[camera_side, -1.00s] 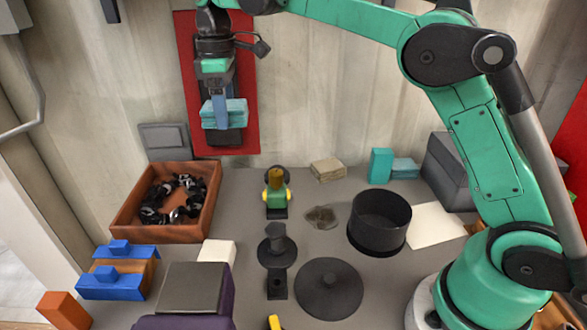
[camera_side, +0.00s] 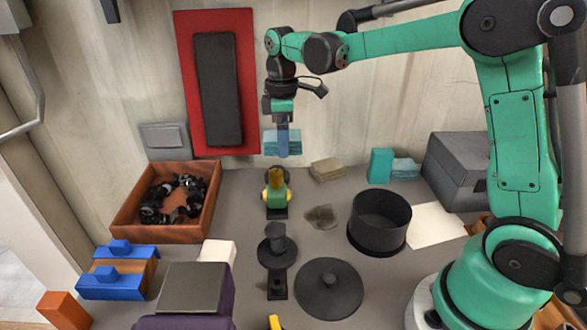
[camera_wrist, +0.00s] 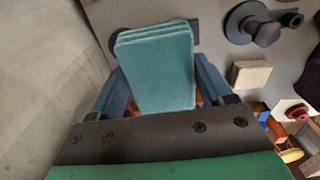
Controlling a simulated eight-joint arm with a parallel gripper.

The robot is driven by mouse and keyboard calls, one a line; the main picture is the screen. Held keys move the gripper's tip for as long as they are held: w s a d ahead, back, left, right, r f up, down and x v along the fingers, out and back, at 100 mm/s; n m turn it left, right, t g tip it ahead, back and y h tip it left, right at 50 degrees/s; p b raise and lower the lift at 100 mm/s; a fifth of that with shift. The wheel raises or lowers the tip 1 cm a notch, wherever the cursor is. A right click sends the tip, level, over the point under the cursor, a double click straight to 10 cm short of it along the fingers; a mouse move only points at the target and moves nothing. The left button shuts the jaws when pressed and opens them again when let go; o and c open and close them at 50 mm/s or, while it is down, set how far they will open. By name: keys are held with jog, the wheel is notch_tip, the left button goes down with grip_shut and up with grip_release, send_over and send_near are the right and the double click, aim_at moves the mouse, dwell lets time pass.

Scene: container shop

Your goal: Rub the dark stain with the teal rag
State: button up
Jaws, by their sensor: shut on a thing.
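The teal rag (camera_side: 283,142) is a folded stack held in my gripper (camera_side: 283,150), above the back of the grey table. The rag also shows in the wrist view (camera_wrist: 157,70), between the two blue fingers of my gripper (camera_wrist: 155,95), which is shut on it. The dark stain (camera_side: 321,217) is a brownish irregular patch on the table, left of the black pot. The rag is up in the air, apart from the stain, and to its left in the side view.
A green and yellow object (camera_side: 276,192) stands below the rag. A black pot (camera_side: 379,222) is right of the stain, a tan folded cloth (camera_side: 327,169) behind it, a dark lid (camera_side: 328,288) in front. A brown crate (camera_side: 135,226) with dark parts is at left.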

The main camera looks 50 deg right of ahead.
send_over(318, 203)
notch_tip(318, 203, down, 4)
jog(key=f, duration=0.1)
jog(key=shift+a+f, duration=0.1)
jog(key=shift+f, duration=3.55)
jog(key=shift+s+a+f, duration=0.1)
jog(key=shift+s+a, duration=0.15)
jog(key=shift+c, duration=0.6)
jog(key=shift+s+a+f, duration=0.1)
jog(key=shift+s+a, duration=2.25)
jog(key=shift+a, duration=0.05)
jog(key=shift+w+d, duration=0.75)
jog(key=shift+d, duration=0.1)
jog(key=shift+w+d, duration=1.85)
jog(key=shift+d, duration=0.05)
jog(key=shift+s+a+r, duration=0.1)
jog(key=shift+r, duration=4)
jog(key=shift+f, duration=0.2)
